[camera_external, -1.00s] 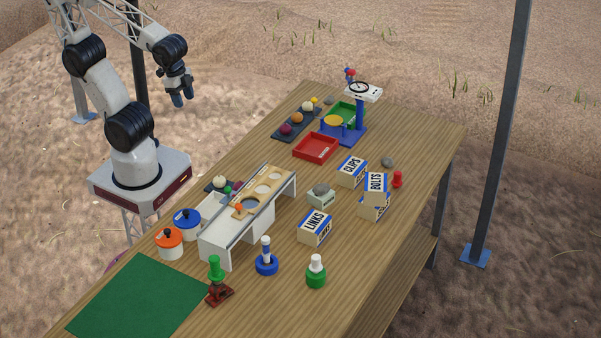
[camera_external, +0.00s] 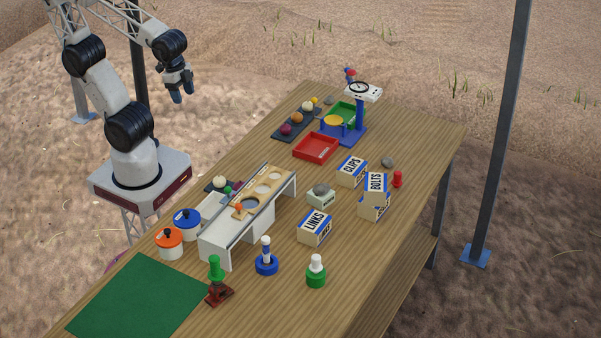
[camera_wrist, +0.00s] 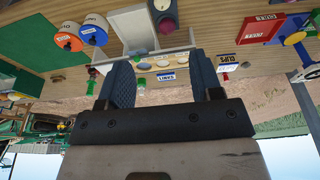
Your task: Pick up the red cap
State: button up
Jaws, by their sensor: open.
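A small red piece (camera_external: 397,179), the likeliest red cap, stands upright at the table's right side beside the BOLTS boxes (camera_external: 375,195). A dark red base (camera_external: 219,292) with a green piece (camera_external: 215,267) on it stands near the front. I cannot tell for sure which red thing is the cap. My gripper (camera_external: 182,92) is open and empty, in the air beyond the table's left edge, far from both. In the wrist view its two dark fingers (camera_wrist: 160,65) are spread with nothing held between them.
A blue-based stand (camera_external: 266,263) and a green-based stand (camera_external: 316,275) are near the front. A white rack (camera_external: 222,240), lidded jars (camera_external: 169,248), LINKS box (camera_external: 313,230), CLIPS box (camera_external: 351,170) and red tray (camera_external: 316,148) crowd the table. The green mat (camera_external: 138,298) is bare.

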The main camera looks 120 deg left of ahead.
jog(key=w+d+r+n+h, duration=0.15)
jog(key=w+r+n, duration=0.25)
jog(key=w, duration=0.4)
jog(key=w+r+n+h, duration=0.3)
jog(key=w, duration=0.6)
jog(key=w+a+r+n+t+h, duration=0.1)
jog(key=w+a+n+h, duration=0.2)
jog(key=w, duration=0.6)
jog(key=w+a+r+n+t+h, duration=0.15)
jog(key=w+n, duration=0.25)
jog(key=w, duration=0.5)
jog(key=w+a+f+n+t, duration=0.3)
jog(key=w+a+n+t, duration=0.35)
jog(key=w+a, duration=0.8)
jog(key=w+a+f+n+t, duration=0.4)
jog(key=w+a+n, duration=0.6)
jog(key=w+a, duration=0.4)
send_near(397, 180)
jog(key=w+r, duration=0.1)
jog(key=w+d+r, duration=0.1)
jog(key=w, duration=0.1)
jog(key=shift+w, duration=0.15)
jog(key=shift+x, duration=1.25)
